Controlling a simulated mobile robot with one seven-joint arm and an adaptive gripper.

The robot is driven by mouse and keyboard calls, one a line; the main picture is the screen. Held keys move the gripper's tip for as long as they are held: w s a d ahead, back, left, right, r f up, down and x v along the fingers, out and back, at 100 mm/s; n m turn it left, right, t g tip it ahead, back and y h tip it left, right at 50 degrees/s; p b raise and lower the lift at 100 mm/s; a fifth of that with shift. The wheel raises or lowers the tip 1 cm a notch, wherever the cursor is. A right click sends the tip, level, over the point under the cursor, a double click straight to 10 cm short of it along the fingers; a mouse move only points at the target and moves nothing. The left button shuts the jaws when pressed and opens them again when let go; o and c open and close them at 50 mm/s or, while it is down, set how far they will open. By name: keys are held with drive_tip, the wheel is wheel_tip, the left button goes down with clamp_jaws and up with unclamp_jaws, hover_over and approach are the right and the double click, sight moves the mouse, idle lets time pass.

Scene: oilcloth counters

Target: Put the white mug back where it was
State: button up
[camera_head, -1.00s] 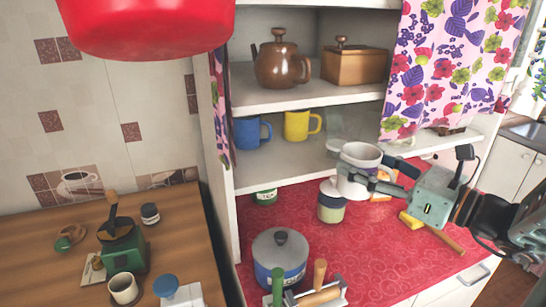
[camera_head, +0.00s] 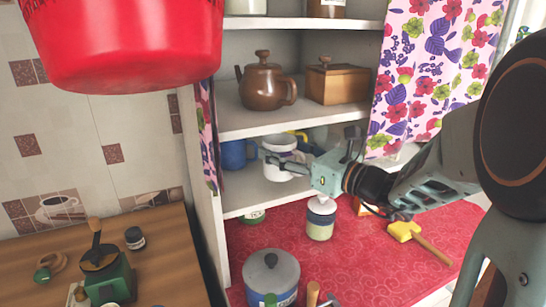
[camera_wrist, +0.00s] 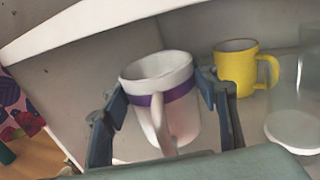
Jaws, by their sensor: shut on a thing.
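The white mug (camera_head: 281,166) is held upright at the lower shelf (camera_head: 256,197) of the cupboard, in front of the yellow mug. In the wrist view the white mug (camera_wrist: 170,118) has a purple band, and its handle faces the camera. My gripper (camera_head: 283,161) is shut on it, with one finger on each side, as the wrist view also shows (camera_wrist: 160,95). The blue mug (camera_head: 238,154) stands to its left on the same shelf. The yellow mug (camera_wrist: 236,68) stands behind and to the right in the wrist view. I cannot tell whether the white mug touches the shelf.
A clear glass (camera_wrist: 297,100) stands right of the yellow mug. A brown teapot (camera_head: 264,86) and a wooden box (camera_head: 336,82) stand on the shelf above. A floral curtain (camera_head: 424,70) hangs at the right. A lidded jar (camera_head: 320,219) and grey pot (camera_head: 271,276) stand below.

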drive_tip(key=shift+x, duration=1.05)
drive_tip(key=shift+f, duration=1.7)
drive_tip(key=shift+f, duration=0.15)
drive_tip(key=o, duration=1.4)
drive_tip(key=b+v, duration=0.1)
drive_tip(key=v, duration=1.1)
